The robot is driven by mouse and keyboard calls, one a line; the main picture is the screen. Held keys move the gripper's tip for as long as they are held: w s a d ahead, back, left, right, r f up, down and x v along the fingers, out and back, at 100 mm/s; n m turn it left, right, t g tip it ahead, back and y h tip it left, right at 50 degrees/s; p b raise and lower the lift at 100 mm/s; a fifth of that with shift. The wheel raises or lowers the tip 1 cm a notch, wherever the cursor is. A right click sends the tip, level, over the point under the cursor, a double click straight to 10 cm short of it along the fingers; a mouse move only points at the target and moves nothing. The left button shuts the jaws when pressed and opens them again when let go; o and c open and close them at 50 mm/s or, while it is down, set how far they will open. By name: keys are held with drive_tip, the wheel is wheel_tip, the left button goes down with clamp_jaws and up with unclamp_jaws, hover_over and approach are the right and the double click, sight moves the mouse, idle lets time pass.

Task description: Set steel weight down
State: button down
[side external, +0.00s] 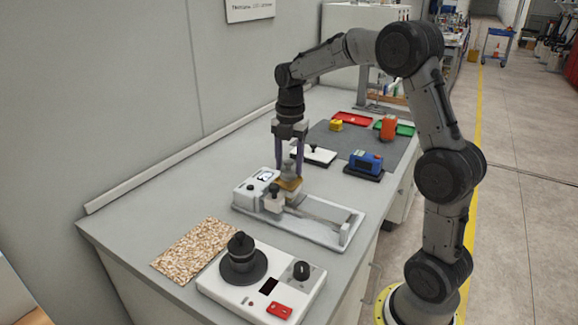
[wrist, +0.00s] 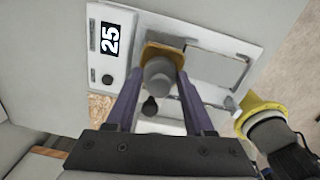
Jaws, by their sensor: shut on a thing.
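The steel weight (side external: 290,169) is a small grey cylinder with a knob. It also shows in the wrist view (wrist: 159,75). My gripper (side external: 289,165) has its two purple fingers on either side of the weight and is shut on it; the gripper shows in the wrist view too (wrist: 155,85). The weight is upright at a yellow-brown block (side external: 289,185) on the white roller coater (side external: 250,190). Whether the weight touches the block or hangs just above it I cannot tell.
A white hotplate-like device (side external: 225,285) with a black knobbed piece and a speckled mat (side external: 193,249) are in front. The bench's left side is clear.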

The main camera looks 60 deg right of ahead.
sight(290, 161)
drive_tip(key=shift+f, duration=0.5)
drive_tip(key=shift+f, duration=0.15)
drive_tip(key=shift+c, duration=1.4)
unclamp_jaws()
wheel_tip(290, 161, up, 12)
drive_tip(key=s+a+r+m+t, duration=0.2)
drive_tip(key=s+a+m+t, duration=0.1)
drive_tip(key=s+a+m, duration=0.65)
drive_tip(key=s+a+f+m+t, duration=0.1)
drive_tip(key=s+a+f+m, duration=0.1)
drive_tip(key=s+m, duration=0.3)
drive_tip(key=s+a+f+m+t, duration=0.1)
drive_tip(key=s+a+f+m, duration=0.2)
drive_tip(key=s+f+m, duration=0.2)
drive_tip(key=shift+s+a+f, duration=0.3)
drive_tip(key=shift+s+a, duration=0.05)
drive_tip(key=shift+s, duration=1.1)
